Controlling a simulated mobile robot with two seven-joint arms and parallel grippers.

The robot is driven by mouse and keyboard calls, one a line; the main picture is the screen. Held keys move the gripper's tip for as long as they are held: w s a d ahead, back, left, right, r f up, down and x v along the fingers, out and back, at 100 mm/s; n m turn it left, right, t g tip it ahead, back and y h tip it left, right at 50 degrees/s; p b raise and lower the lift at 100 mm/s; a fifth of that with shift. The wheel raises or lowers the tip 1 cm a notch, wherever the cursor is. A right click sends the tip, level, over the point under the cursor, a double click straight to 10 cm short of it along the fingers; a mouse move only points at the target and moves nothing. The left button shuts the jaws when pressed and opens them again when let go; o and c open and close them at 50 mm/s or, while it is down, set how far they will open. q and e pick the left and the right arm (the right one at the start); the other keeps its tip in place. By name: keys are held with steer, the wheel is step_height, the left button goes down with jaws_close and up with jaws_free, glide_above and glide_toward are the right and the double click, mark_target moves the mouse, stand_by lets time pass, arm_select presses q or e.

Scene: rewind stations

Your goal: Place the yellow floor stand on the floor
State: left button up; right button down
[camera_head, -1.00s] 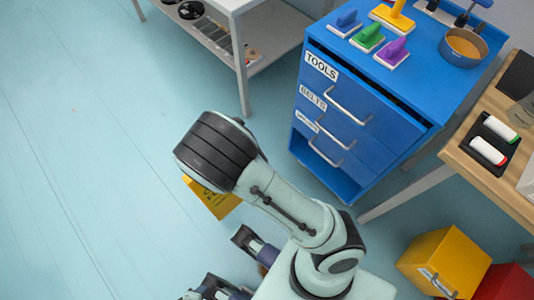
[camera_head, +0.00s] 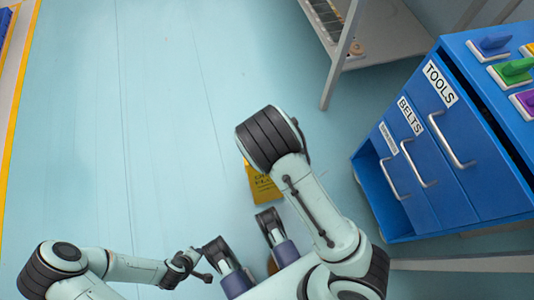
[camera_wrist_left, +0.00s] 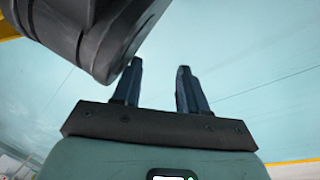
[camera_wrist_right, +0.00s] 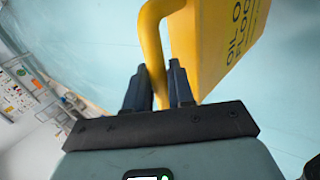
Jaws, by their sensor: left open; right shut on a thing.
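The yellow floor stand (camera_wrist_right: 215,40) shows in the right wrist view as a panel with dark "OIL ON FLOOR" lettering and a bent yellow tube handle. My right gripper (camera_wrist_right: 157,72) is shut on that tube. In the head view a lettered part of the stand (camera_head: 263,187) shows below my right arm's elbow, which hides the rest. I cannot tell how high it hangs above the floor. My left gripper (camera_wrist_left: 157,75) is open and empty, its fingers apart over bare floor; a dark part of my arm fills the upper left of that view.
The light blue floor (camera_head: 150,130) is clear across the left and middle. A blue drawer cabinet (camera_head: 445,170) stands at right, with coloured-handled tools on top. A grey shelf unit (camera_head: 340,60) stands at the upper right. A yellow floor line (camera_head: 16,120) runs along the far left.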

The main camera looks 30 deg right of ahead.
steer(key=shift+f+b, duration=0.9)
steer(key=shift+f, duration=1.4)
arm_select(q)
steer(key=shift+g, duration=0.7)
steer(key=s+f, duration=0.2)
steer(key=s, duration=0.1)
steer(key=shift+s+a+f, duration=0.25)
steer(key=shift+s+f, duration=0.1)
steer(key=shift+f, duration=0.05)
arm_select(e)
steer(key=shift+r, duration=0.1)
steer(key=c, duration=1)
jaws_free()
arm_select(q)
steer(key=shift+s, duration=0.1)
arm_select(e)
steer(key=shift+o, duration=0.2)
